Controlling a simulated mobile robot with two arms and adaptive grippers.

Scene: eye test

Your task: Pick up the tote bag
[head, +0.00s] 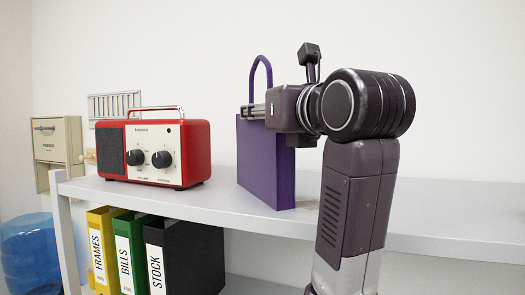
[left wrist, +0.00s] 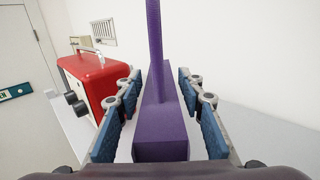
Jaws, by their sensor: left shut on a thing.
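The purple tote bag (head: 262,165) stands upright on the grey shelf, its looped handle rising above it. Its lower edge is at the shelf top; I cannot tell any small gap there. My left gripper (head: 252,111) is at the bag's upper part, just below the handle, and is shut on it. In the left wrist view the bag (left wrist: 162,128) runs between the blue finger pads of the gripper (left wrist: 160,100), with the handle going up in the middle. My right gripper is not in view.
A red radio (head: 155,150) stands left of the bag, with a gap between. The shelf (head: 400,215) is clear on the right. Below are yellow, green and black binders (head: 185,255). A beige box (head: 57,150) and a blue see-through container (head: 30,255) are at far left.

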